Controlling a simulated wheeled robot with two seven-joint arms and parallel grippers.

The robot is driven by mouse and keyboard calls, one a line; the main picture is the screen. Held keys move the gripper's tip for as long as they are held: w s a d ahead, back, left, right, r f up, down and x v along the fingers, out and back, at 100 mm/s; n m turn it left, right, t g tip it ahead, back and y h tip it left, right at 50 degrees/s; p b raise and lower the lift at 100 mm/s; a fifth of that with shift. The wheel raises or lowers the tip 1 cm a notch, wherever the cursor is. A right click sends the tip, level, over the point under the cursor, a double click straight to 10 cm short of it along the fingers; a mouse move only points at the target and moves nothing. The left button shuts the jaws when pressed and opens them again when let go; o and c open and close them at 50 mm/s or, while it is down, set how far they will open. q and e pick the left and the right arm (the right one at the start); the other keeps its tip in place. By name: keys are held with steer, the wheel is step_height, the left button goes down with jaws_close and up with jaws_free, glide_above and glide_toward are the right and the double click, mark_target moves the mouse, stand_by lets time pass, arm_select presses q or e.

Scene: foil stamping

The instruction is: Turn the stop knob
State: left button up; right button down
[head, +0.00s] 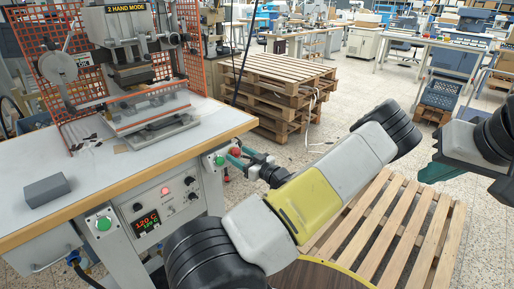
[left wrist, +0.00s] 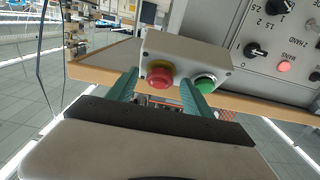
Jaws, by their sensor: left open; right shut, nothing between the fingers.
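The stop knob is a red mushroom knob on a yellow base (left wrist: 160,75), on a small grey box (left wrist: 185,58) at the table's front edge. In the head view the red knob (head: 235,151) shows just past my left fingertips. My left gripper (head: 238,158) is open. In the left wrist view its two teal fingers (left wrist: 158,84) stand on either side of the knob; contact cannot be told. The right finger is in front of part of the green button (left wrist: 205,83). My right gripper (head: 430,173) shows only in part at the right, shut and empty, away from the table.
The press (head: 130,60) with its orange guard stands on the table (head: 150,163). A grey block (head: 47,190) lies at its left. A control panel (head: 165,205) with dials and a display sits below the edge, with another green button (head: 103,224) beside it. Pallets (head: 280,85) stand behind.

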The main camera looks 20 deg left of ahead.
arm_select(q)
jaws_close()
steer(key=shift+m, duration=0.3)
steer(key=shift+s+a+m+t+h, duration=0.1)
steer(key=shift+m+t+h, duration=0.45)
steer(key=shift+m, duration=0.75)
steer(key=shift+s+d+m+t+h, duration=0.1)
steer(key=shift+m+t+h, duration=0.45)
steer(key=shift+m, duration=0.75)
steer(key=shift+s+a+m+t+h, duration=0.1)
steer(key=shift+m+t+h, duration=0.2)
steer(key=shift+m+t, duration=0.7)
steer(key=shift+m, duration=0.4)
jaws_free()
